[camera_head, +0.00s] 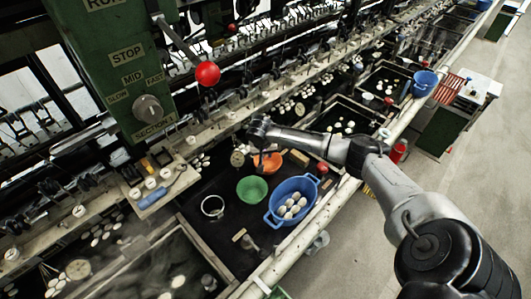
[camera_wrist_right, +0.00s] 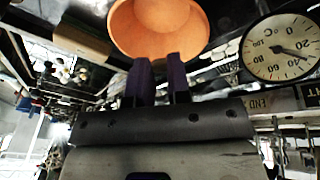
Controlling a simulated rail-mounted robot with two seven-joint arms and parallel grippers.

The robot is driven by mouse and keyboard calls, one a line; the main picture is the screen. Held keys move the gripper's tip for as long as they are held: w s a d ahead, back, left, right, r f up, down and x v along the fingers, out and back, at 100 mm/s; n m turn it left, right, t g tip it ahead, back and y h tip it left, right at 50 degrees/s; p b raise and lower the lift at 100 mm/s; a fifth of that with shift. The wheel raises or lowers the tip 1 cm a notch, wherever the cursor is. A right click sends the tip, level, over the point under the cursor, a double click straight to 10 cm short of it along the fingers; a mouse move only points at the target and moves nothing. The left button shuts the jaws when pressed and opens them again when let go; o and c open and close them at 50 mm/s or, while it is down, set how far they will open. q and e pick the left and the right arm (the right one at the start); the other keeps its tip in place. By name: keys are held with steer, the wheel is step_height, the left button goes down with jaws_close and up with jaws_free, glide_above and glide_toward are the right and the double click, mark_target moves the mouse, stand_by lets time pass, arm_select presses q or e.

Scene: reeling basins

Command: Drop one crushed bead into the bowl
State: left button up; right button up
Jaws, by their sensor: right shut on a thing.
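An orange bowl (camera_head: 268,163) stands on the dark bench top, and a green bowl (camera_head: 252,189) is close in front of it. My right arm reaches in from the right, and its wrist end is above and behind the orange bowl. In the right wrist view the fingers of my right gripper (camera_wrist_right: 158,72) point toward the orange bowl (camera_wrist_right: 150,28), which is just beyond the tips. I cannot pick out a crushed bead in either view. My left gripper is not in view.
A blue basin (camera_head: 270,214) holds several white cocoons. A white-rimmed round dish (camera_head: 213,206) stands to its left. A wooden tray (camera_head: 150,203) with small cups is farther left. A round dial gauge (camera_wrist_right: 282,48) is right of the bowl. The green machine panel (camera_head: 118,70) rises behind.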

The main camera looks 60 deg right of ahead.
steer(key=o, duration=0.7)
steer(key=shift+c, duration=0.2)
steer(key=shift+r, duration=0.1)
steer(key=p+v, duration=0.1)
steer(key=v, duration=1.2)
steer(key=shift+r+p, duration=0.35)
steer(key=shift+p, duration=0.05)
steer(key=shift+a, duration=0.1)
